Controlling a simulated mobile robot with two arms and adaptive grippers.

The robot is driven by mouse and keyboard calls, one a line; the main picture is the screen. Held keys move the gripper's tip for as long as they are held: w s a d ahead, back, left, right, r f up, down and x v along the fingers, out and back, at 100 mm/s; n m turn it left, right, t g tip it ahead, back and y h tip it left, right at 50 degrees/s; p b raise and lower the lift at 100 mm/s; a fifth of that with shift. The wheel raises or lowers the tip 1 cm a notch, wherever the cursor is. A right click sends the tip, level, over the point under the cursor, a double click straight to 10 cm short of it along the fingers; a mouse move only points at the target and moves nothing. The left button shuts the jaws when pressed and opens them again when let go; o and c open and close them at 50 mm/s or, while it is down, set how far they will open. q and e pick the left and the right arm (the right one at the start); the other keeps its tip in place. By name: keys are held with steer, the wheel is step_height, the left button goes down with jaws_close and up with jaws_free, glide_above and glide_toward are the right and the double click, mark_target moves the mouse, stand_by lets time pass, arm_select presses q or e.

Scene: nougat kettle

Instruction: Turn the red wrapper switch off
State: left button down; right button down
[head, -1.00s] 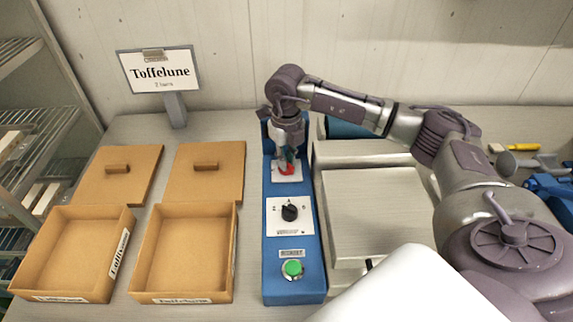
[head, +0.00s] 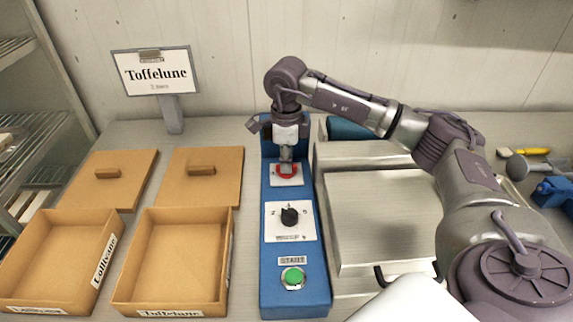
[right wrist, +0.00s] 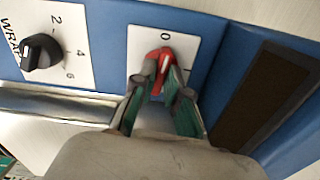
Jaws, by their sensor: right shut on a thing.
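The red wrapper switch (head: 286,170) sits on a white plate near the back of the blue control panel (head: 270,255). In the right wrist view the red switch (right wrist: 158,58) lies between the green-padded fingers of my right gripper (right wrist: 166,80). The gripper is shut on it. A "0" is printed beside the switch and another mark lies off to its right. The white line on the switch seems to point roughly towards the "0". In the head view my right gripper (head: 286,155) reaches down from above and partly hides the switch. My left gripper is not in view.
A black numbered knob (head: 290,216) and a green start button (head: 292,278) are nearer on the same panel. Two open cardboard boxes (head: 122,262) with lids behind them stand to the left. A metal machine (head: 385,215) stands close on the right.

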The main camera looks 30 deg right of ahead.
steer(key=shift+w+n, duration=0.1)
steer(key=shift+n, duration=0.5)
steer(key=shift+r+b, duration=0.1)
steer(key=shift+b, duration=0.2)
steer(key=c, duration=1.2)
jaws_free()
step_height(320, 180, up, 12)
steer(key=shift+f, duration=0.1)
